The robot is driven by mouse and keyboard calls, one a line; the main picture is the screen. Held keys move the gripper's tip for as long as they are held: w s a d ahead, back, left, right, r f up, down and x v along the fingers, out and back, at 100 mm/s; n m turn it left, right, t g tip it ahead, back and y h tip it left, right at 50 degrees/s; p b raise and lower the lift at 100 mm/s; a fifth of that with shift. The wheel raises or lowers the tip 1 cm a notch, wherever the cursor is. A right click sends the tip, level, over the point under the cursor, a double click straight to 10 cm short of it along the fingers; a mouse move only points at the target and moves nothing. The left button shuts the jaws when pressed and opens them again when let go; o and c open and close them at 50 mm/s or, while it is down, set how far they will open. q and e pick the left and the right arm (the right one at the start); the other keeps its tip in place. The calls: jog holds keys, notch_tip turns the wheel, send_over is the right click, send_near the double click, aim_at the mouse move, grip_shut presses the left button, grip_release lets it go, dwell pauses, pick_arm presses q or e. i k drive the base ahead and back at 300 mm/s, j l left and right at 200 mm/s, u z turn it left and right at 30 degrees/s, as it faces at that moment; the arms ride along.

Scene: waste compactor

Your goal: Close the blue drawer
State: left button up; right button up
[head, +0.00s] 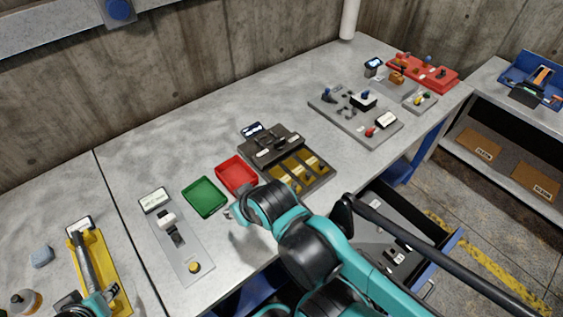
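The blue drawer (443,262) stands pulled out below the bench at the lower right. Its blue wall and a metal handle show, and several dark and pale items lie inside. My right arm crosses in front of it and hides part of it. My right gripper (234,212) is over the bench by the red tray, away from the drawer. Its fingers are too small to tell open from shut. Part of my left arm shows at the lower left corner beside a yellow tool holder (101,268); its fingertips are not clear.
The bench holds a green tray (205,197), a red tray (237,175), a dark box with yellow compartments (313,181) and a grey parts board (350,119). A shelf with cardboard boxes (478,145) stands right. Floor beyond the drawer is clear.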

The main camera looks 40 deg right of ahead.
aim_at(415, 270)
jog(key=k+l+z, duration=0.2)
jog(key=k, duration=0.45)
jog(key=k+l+z, duration=0.15)
jog(key=z, duration=0.3)
jog(key=l+z, duration=0.4)
jog(key=k+l+z, duration=0.1)
jog(key=l+z, duration=0.2)
jog(key=z, duration=0.15)
jog(key=l, duration=0.15)
jog(key=k+l+u, duration=0.2)
jog(key=k+l, duration=0.1)
jog(key=k, duration=0.05)
